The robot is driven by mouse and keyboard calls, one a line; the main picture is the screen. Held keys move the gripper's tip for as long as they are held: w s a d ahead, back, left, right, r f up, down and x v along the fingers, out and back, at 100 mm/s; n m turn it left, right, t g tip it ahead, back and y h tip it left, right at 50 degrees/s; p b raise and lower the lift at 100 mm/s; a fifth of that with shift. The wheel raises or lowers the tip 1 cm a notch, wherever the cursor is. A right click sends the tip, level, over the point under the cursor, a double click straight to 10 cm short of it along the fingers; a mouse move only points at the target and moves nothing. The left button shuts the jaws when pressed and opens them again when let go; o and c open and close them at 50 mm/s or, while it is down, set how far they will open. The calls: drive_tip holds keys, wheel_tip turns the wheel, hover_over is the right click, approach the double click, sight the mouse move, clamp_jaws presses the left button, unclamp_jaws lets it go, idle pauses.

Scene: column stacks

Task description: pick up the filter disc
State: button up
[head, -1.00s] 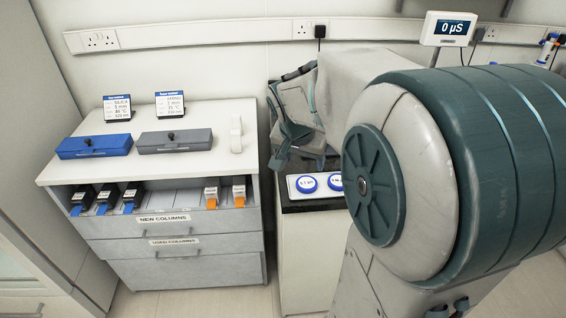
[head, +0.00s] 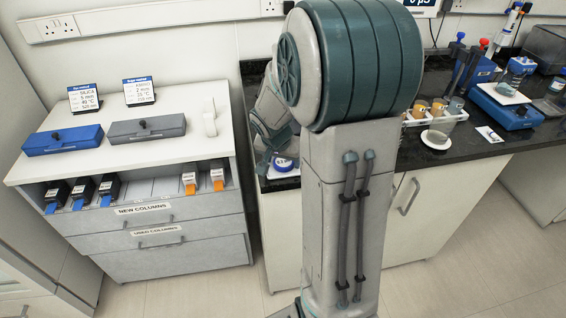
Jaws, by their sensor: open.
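A blue filter disc (head: 284,163) with a white label lies on a small white holder on the black counter. My own arm covers the right part of that holder, so a second blue disc seen earlier is hidden. My gripper (head: 270,148) is at the end of my grey and teal arm, just left of and above the blue disc. It is small and partly hidden here; it is open, and nothing shows in it. I cannot tell whether it touches the disc.
A white cabinet (head: 215,150) with a blue box (head: 62,141), a grey box (head: 147,129) and two label stands is at left. At right the black counter (head: 437,80) holds a white rack of cups (head: 435,117) and a blue scale (head: 506,108). The floor in front is clear.

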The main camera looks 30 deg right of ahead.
drive_tip(key=shift+f, duration=0.1)
drive_tip(key=c, duration=0.7)
